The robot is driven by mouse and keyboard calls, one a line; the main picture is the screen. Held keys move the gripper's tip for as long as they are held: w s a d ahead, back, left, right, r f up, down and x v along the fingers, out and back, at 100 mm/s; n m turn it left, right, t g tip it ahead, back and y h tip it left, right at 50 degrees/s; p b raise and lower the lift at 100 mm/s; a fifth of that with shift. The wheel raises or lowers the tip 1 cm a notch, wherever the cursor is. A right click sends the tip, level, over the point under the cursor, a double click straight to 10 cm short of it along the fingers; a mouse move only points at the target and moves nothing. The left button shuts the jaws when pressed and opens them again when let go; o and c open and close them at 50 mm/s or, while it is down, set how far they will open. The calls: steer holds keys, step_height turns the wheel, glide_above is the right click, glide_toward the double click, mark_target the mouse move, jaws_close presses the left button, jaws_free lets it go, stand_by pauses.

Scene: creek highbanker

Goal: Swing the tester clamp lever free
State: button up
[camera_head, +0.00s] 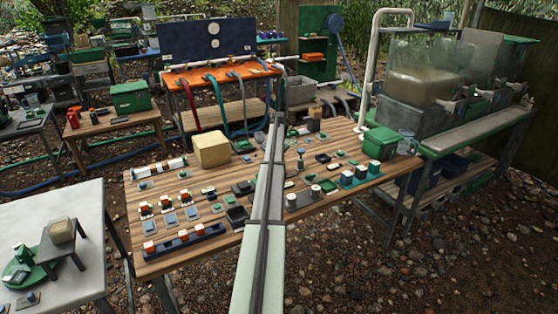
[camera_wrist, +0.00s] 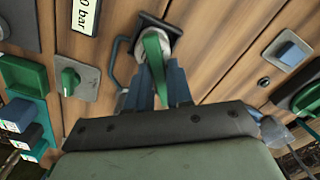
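In the wrist view a green lever (camera_wrist: 153,52) stands up from a round pale fitting inside a dark bracket on the wooden bench; I take it for the tester clamp lever. My gripper (camera_wrist: 158,78) has its two blue-grey fingers on either side of the lever. The lever runs down between them, very close to both. I cannot tell if they press on it. In the head view my arm crosses the workbench (camera_head: 150,205) and I cannot make out the fingertips or this lever.
Beside the lever are a label reading "0 bar" (camera_wrist: 85,14), a green knob on a grey plate (camera_wrist: 70,80), and a blue switch (camera_wrist: 290,54). In the head view a tan block (camera_head: 211,149) and several small controls crowd the bench. A green box (camera_head: 380,143) stands at right.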

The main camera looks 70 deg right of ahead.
steer(key=shift+w+m, duration=0.3)
steer(key=shift+m, duration=0.6)
steer(key=shift+w+d, duration=0.1)
steer(key=shift+w+d+m, duration=0.1)
steer(key=shift+w+m, duration=0.1)
steer(key=shift+m, duration=0.5)
steer(key=shift+w+d+m, duration=0.1)
steer(key=shift+w+m, duration=0.05)
steer(key=shift+m, duration=0.55)
steer(key=shift+w+d+m, duration=0.15)
steer(key=shift+w+m, duration=0.05)
steer(key=shift+m, duration=0.5)
steer(key=shift+w+d+m, duration=0.15)
steer(key=shift+w+m, duration=0.05)
steer(key=shift+m, duration=0.5)
